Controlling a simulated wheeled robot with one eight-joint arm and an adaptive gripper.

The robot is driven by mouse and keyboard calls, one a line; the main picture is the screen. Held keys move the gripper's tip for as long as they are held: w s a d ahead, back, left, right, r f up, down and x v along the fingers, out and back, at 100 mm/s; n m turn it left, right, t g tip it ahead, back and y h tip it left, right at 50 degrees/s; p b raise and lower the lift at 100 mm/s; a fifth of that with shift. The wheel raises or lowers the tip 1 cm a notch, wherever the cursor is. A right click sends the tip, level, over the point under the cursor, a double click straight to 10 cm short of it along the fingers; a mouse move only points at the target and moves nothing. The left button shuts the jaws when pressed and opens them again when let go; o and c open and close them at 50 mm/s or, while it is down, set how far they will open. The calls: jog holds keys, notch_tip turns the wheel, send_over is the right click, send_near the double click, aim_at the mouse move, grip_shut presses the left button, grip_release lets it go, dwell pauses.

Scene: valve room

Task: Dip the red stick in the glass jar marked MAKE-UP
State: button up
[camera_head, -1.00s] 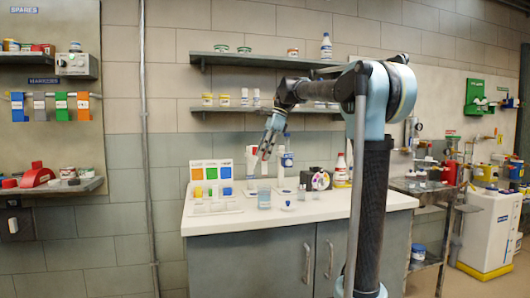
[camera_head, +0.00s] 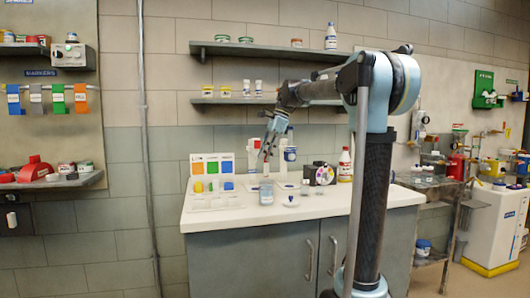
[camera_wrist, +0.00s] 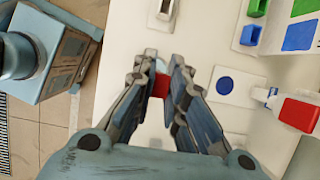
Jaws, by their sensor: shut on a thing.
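My gripper (camera_head: 267,156) points down over the white counter and is shut on the red stick (camera_wrist: 160,85). In the wrist view the red end shows between the fingertips; the rest of the stick is hidden or too small to make out. A small clear glass jar (camera_head: 266,196) stands on the counter below my gripper in the head view. The gripper is above it, apart from its rim as far as I can tell. The writing on the jar is too small to read, so I cannot confirm the MAKE-UP mark.
A sample tray (camera_head: 214,203) with coloured blocks stands left of the jar. A red-capped bottle (camera_head: 345,165) and a dark device with a colour wheel (camera_head: 322,174) stand further right. Shelves (camera_head: 265,52) hang above.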

aim_at(266, 173)
jog(key=shift+f, duration=4.1)
jog(key=shift+r, duration=5.45)
